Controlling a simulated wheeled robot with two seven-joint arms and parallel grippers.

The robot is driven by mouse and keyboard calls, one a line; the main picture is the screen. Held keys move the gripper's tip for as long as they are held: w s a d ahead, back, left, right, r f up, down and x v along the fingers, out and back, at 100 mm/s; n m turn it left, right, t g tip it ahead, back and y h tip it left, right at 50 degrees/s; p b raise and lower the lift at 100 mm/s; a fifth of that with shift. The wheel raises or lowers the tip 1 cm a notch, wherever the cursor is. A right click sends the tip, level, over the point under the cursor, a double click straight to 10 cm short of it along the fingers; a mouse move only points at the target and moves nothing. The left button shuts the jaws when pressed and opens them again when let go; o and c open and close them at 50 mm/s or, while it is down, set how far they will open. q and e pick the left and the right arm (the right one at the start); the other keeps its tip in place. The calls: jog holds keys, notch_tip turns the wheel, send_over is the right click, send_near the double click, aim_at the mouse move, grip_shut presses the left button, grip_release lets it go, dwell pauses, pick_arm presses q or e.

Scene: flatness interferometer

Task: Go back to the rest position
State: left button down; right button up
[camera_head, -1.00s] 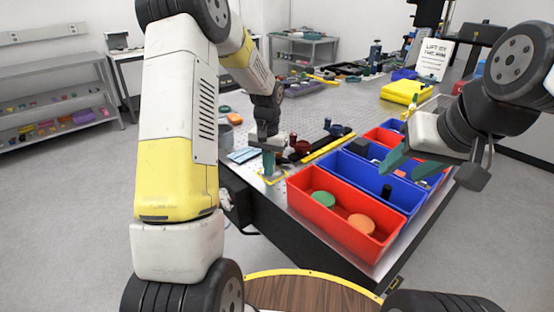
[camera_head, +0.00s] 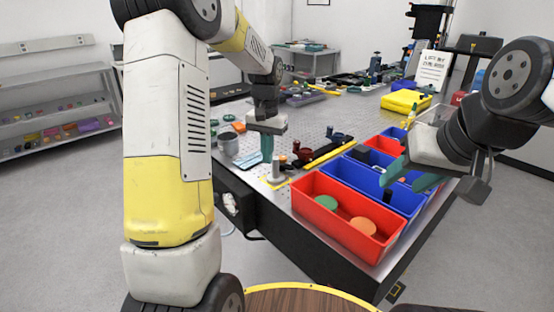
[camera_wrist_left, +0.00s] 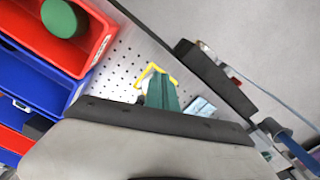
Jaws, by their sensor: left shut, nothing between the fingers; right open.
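My left gripper (camera_head: 267,150) hangs above the perforated metal table (camera_head: 245,110) near its front left edge. Its teal fingers are shut with nothing between them, and they also show in the left wrist view (camera_wrist_left: 162,92). Just right of and below the fingertips stands a short grey post (camera_head: 278,168) inside a yellow corner marking. My right gripper (camera_head: 398,172) is open and empty above the blue bins at the right side of the table.
A red bin (camera_head: 305,220) holds a green disc (camera_head: 326,203) and an orange disc (camera_head: 362,225). Blue bins (camera_head: 395,200) stand behind it. A grey cup (camera_head: 228,143), a yellow bar (camera_head: 330,152) and a yellow tray (camera_head: 405,101) are on the table. A shelf (camera_head: 55,110) stands at left.

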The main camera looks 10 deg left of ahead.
pick_arm(q)
jog(key=s+r+t, duration=0.3)
jog(key=s+r, duration=0.8)
jog(key=s+d+r+n+t+h, duration=0.1)
jog(key=s+d+t+h, duration=0.1)
jog(key=s, duration=1.2)
jog(key=shift+s+r+n+t, duration=0.3)
jog(key=shift+n+t, duration=0.1)
jog(key=shift+t, duration=0.2)
jog(key=c, duration=2.1)
grip_release()
